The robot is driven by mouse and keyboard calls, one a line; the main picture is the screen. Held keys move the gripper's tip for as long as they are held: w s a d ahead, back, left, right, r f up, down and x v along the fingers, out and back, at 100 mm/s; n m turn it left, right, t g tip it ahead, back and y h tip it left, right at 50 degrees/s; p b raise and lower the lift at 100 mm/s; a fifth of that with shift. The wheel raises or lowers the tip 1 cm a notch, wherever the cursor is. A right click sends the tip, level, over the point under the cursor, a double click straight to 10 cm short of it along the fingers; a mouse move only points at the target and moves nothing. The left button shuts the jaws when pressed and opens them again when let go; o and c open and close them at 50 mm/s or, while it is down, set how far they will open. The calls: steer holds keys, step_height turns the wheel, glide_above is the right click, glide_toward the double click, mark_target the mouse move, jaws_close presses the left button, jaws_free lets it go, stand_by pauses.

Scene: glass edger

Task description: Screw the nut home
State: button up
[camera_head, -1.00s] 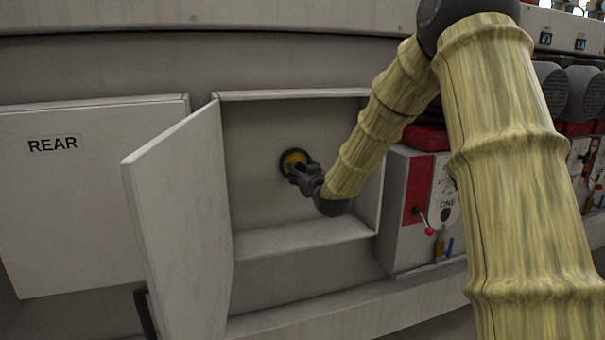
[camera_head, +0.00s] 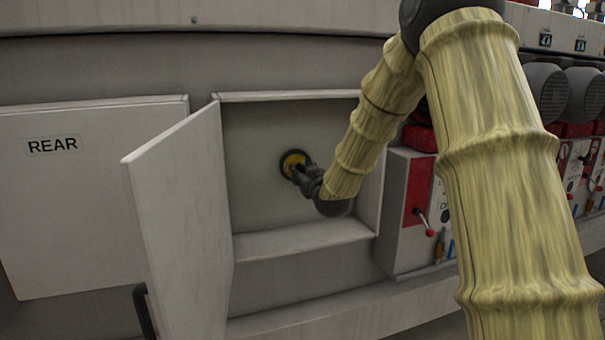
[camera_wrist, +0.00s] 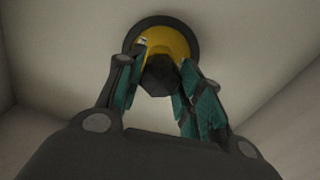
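The nut (camera_wrist: 159,77) is a dark, six-sided piece in front of a yellow disc (camera_wrist: 165,43) with a black rim. In the head view the yellow disc (camera_head: 293,161) is on the back wall of the open box, and the nut is hidden behind my fingers. My gripper (camera_wrist: 158,84) reaches the nut, with a teal-padded finger on its left and another on its right. The fingers are apart with the nut between their tips. I cannot tell whether both pads press on it. My gripper also shows in the head view (camera_head: 299,172).
The open box (camera_head: 300,243) has side walls and a bottom ledge close around my gripper. Its door (camera_head: 180,225) stands open at the left. A control box (camera_head: 405,240) with a red-knobbed lever is at the right. A closed REAR panel (camera_head: 90,215) is at far left.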

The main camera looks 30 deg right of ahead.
steer(key=c, duration=0.4)
steer(key=m, duration=0.5)
steer(key=m+b, duration=0.1)
steer(key=m, duration=0.3)
steer(key=shift+m, duration=0.3)
steer(key=m+b, duration=0.2)
steer(key=m, duration=0.1)
steer(key=shift+f+m, duration=0.15)
steer(key=shift+m, duration=0.15)
steer(key=shift+m+b, duration=4.65)
steer(key=shift+m, duration=2.45)
